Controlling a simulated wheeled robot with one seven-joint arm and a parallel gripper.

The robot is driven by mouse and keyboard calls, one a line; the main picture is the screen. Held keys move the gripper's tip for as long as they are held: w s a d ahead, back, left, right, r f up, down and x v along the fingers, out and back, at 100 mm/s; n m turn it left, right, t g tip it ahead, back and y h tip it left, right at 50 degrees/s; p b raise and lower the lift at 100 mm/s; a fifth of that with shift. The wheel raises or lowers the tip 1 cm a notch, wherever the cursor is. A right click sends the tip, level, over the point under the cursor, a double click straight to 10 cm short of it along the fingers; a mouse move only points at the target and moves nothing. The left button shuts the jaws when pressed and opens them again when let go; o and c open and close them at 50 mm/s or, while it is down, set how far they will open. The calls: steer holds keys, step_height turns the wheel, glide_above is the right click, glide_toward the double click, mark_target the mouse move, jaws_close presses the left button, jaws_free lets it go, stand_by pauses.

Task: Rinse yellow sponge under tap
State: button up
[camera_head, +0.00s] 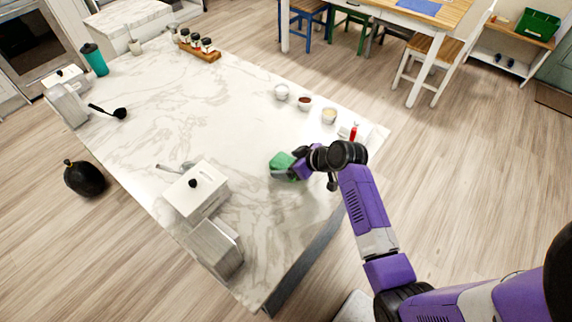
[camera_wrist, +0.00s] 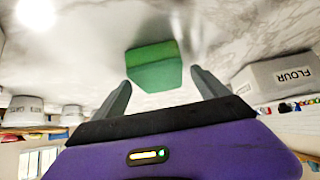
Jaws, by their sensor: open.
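No yellow sponge shows in either view. A green block (camera_head: 282,163) with a lighter green top stands on the marble counter at my gripper (camera_head: 291,172). In the wrist view the green block (camera_wrist: 153,66) lies just beyond and between the fingertips of my gripper (camera_wrist: 160,82). The fingers are spread, with a gap on each side of the block, and hold nothing. In the head view the gripper hides part of the block. No tap can be made out for certain; a small grey curved thing (camera_head: 176,168) lies left of a white canister (camera_head: 195,192).
The marble counter (camera_head: 200,105) is mostly clear in the middle. A metallic box (camera_head: 215,247) stands at the near left. Small bowls (camera_head: 305,101) line the far right edge. A black ladle (camera_head: 108,111) and teal tumbler (camera_head: 95,58) are far left. A FLOUR canister (camera_wrist: 280,80) shows in the wrist view.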

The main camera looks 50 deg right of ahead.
mark_target(286, 164)
steer(key=shift+w+f, duration=0.4)
steer(key=shift+w, duration=0.05)
steer(key=c, duration=1.6)
steer(key=shift+o, duration=0.2)
steer(key=shift+r, duration=0.1)
step_height(286, 164, up, 20)
steer(key=b, duration=0.1)
steer(key=shift+s, duration=0.1)
